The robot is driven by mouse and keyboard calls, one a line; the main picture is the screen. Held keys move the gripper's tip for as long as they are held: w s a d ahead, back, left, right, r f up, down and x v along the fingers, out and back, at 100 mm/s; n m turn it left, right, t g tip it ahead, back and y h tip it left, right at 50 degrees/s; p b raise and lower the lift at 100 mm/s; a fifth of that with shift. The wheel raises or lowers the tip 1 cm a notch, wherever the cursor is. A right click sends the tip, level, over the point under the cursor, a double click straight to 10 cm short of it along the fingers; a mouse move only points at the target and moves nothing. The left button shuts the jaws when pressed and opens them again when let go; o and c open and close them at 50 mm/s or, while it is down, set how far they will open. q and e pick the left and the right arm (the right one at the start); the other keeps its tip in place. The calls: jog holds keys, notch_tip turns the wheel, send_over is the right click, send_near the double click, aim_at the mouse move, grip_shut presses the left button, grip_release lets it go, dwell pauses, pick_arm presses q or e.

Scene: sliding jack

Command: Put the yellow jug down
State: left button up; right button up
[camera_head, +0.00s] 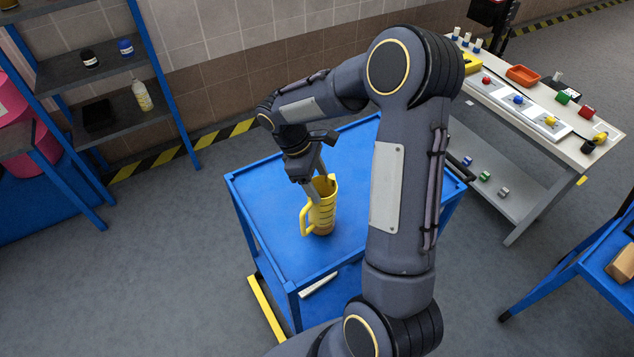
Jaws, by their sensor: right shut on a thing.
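The yellow jug (323,212) is upright at the blue cart's top (276,249), its handle toward the left of the picture. I cannot tell whether its base touches the surface. My right gripper (316,192) reaches down from above and is shut on the jug at its upper part. One finger shows along the jug's left side; the other is mostly hidden. My right arm fills the middle of the view and covers the right part of the cart. My left gripper is not in view.
Blue shelves (95,60) with bottles stand at the left. A workbench (575,150) with coloured blocks and trays stands at the right. Another blue table (600,262) is at the lower right. The cart's raised rim surrounds a clear top left of the jug.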

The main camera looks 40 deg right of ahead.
jog(key=shift+f, duration=0.85)
jog(key=shift+f, duration=0.2)
jog(key=o, duration=1.6)
